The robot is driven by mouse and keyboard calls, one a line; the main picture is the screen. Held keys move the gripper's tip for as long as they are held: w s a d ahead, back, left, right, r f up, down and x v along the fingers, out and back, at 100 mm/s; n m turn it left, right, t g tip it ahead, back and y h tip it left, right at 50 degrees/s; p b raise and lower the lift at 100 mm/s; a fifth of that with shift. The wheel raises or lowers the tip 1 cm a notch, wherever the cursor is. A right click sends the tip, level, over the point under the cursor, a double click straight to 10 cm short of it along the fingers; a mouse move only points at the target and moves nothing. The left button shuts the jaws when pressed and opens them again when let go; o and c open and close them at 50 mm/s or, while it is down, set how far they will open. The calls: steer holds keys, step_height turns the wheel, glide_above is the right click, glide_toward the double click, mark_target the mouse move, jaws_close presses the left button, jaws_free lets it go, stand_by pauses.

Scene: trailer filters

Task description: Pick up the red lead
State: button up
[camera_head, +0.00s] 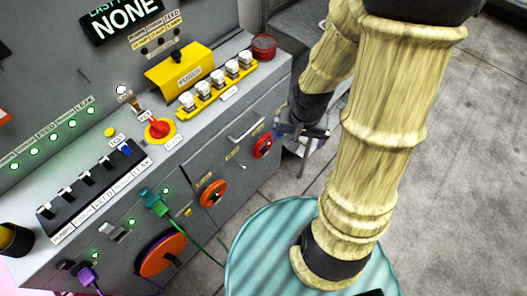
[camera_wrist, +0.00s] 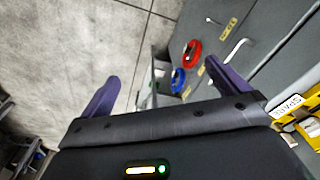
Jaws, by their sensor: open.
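A red round piece with a dark centre (camera_head: 264,145), which may be the red lead, is on the right part of the grey cabinet's front. In the wrist view a red ring-shaped piece (camera_wrist: 192,53) shows ahead, right of the middle, with a blue one just below it. I cannot tell whether a cable hangs from the red piece. My gripper (camera_head: 302,131) is dark and partly hidden by its own arm in the head view, just right of the red piece and apart from it. In the wrist view my gripper (camera_wrist: 168,77) has its two purple fingers wide apart with nothing between them.
The grey cabinet (camera_head: 245,165) fills the left, with switches, yellow fuse parts (camera_head: 215,90), a red switch (camera_head: 159,128), orange dials (camera_head: 213,193), a green lead (camera_head: 156,203) and a purple lead (camera_head: 88,276). A handle (camera_head: 246,130) sticks out near the red piece. Concrete floor (camera_head: 460,150) lies clear at right.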

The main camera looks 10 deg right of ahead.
step_height(320, 180, down, 29)
steer(key=w+m+t+y+b, duration=0.15)
steer(key=m+y+b, duration=0.45)
steer(key=m+b, duration=0.9)
steer(key=w+d+f+m+t+y+b, duration=0.1)
steer(key=w+d+f+m+t+b, duration=0.3)
steer(key=b, duration=0.8)
steer(key=w+d+m+t, duration=0.2)
steer(key=m+t, duration=0.2)
steer(key=m, duration=0.1)
steer(key=shift+y, duration=0.4)
steer(key=b+x, duration=0.6)
steer(key=x, duration=0.6)
steer(key=shift+w, duration=0.1)
